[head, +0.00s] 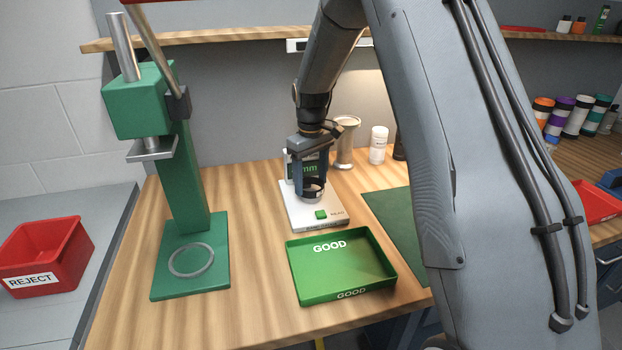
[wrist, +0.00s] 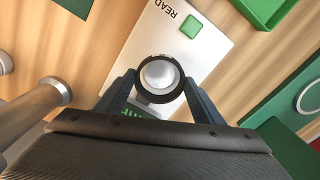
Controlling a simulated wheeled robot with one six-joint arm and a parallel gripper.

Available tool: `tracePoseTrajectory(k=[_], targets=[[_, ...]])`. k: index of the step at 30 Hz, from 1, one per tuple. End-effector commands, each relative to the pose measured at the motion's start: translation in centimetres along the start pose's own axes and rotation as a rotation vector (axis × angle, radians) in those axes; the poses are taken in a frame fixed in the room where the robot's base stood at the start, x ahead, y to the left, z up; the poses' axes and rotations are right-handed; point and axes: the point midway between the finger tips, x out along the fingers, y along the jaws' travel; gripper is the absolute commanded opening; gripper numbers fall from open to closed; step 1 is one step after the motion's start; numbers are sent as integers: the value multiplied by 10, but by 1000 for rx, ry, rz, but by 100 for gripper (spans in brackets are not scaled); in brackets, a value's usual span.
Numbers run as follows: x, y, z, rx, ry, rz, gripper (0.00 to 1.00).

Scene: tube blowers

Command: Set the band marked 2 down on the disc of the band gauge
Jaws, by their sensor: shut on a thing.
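The band gauge (head: 330,215) is a white plate with a green READ button and an upright display showing "mm". My gripper (head: 312,188) points down over the plate, in front of the display. Its fingers are shut on a dark band (wrist: 158,98), gripped at its two opposite sides in the wrist view. The gauge's silver disc (wrist: 158,74) shows inside the band's ring, roughly centred. I cannot tell whether the band touches the disc or hangs just above it. The number on the band does not show. My gripper hides part of the display.
A green GOOD tray (head: 345,298) lies just in front of the gauge. A green press (head: 190,285) stands to the left. A red REJECT bin (head: 45,258) is at far left. A metal post (head: 345,143) and white bottle (head: 378,145) stand behind right. Bare wood lies between press and gauge.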

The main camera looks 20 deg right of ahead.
Motion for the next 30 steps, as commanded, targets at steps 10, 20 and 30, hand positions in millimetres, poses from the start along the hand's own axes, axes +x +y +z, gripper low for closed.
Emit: tracePoseTrajectory(k=[10, 20, 30], targets=[[8, 0, 0, 0, 0, 0, 40], [16, 0, 0, 0, 0, 0, 40], [22, 0, 0, 0, 0, 0, 40]])
